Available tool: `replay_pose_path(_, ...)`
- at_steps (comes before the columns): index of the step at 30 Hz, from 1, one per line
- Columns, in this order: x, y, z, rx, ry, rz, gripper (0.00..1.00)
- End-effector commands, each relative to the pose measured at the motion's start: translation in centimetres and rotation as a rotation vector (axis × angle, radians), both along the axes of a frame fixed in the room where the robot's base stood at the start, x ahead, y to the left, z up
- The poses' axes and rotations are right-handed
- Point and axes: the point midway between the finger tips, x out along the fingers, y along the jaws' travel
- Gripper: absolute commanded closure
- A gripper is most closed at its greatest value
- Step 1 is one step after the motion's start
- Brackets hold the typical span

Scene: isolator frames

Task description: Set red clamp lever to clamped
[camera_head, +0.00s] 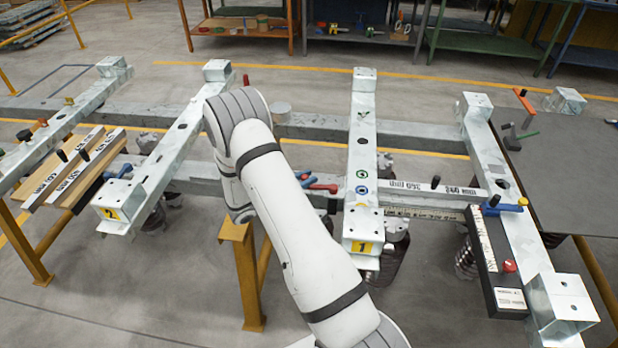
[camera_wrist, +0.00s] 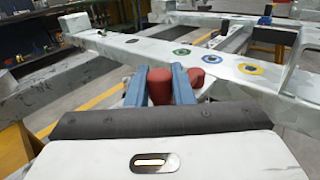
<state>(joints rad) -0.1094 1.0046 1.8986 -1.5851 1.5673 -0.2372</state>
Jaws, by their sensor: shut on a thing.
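The red clamp lever (camera_head: 322,187) shows just right of my arm in the head view, left of the beam with the yellow "1" label (camera_head: 362,247). In the wrist view the red lever (camera_wrist: 160,87) sits between the two blue fingers of my gripper (camera_wrist: 160,84), with a rounded red part just right of the right finger. My gripper is shut on it. In the head view my gripper (camera_head: 307,179) is partly hidden behind my arm. The lever's base and pivot are hidden, and I cannot tell its set position.
Beams with upright end blocks (camera_head: 220,70) stand on both sides of my arm. A measuring bar (camera_head: 425,212) and a black-and-white block (camera_head: 488,262) lie at right. A grey table (camera_head: 580,170) is at far right.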

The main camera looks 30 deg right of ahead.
Motion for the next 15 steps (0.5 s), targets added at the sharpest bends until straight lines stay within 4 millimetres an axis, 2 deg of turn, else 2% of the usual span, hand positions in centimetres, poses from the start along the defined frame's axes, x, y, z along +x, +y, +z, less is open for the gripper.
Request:
replay_pose_path(3, -0.1, 0.0, 0.0, 0.0, 0.002, -0.002, 1.0)
replay_pose_path(11, -0.1, -0.1, 0.0, 0.0, 0.002, -0.004, 1.0)
replay_pose_path(12, -0.2, -1.3, 0.0, 0.0, 0.003, -0.009, 1.0)
replay_pose_path(15, -0.2, -0.5, -0.1, 0.0, 0.004, -0.005, 1.0)
